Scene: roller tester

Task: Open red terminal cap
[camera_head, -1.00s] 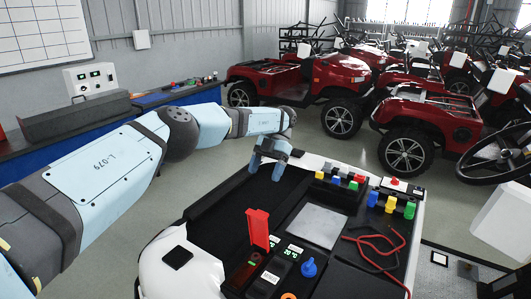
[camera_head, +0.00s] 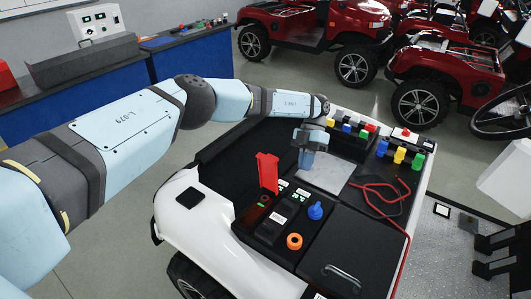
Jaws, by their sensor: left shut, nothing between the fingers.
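The red terminal cap (camera_head: 267,171) stands upright, swung open on its hinge, on the black panel of the white vehicle (camera_head: 208,229). Below it lies an uncovered terminal with a small green display. My left gripper (camera_head: 306,165) points down above the grey metal plate (camera_head: 328,177), right of the red cap and apart from it. Its fingers are shut and empty. My right gripper does not show.
A blue knob (camera_head: 315,211) and an orange ring (camera_head: 294,241) sit in front of the cap. Red and black cables (camera_head: 378,196) lie at right. Coloured switches (camera_head: 350,124) line the back. A blue bench (camera_head: 194,59) and red vehicles (camera_head: 430,80) stand behind.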

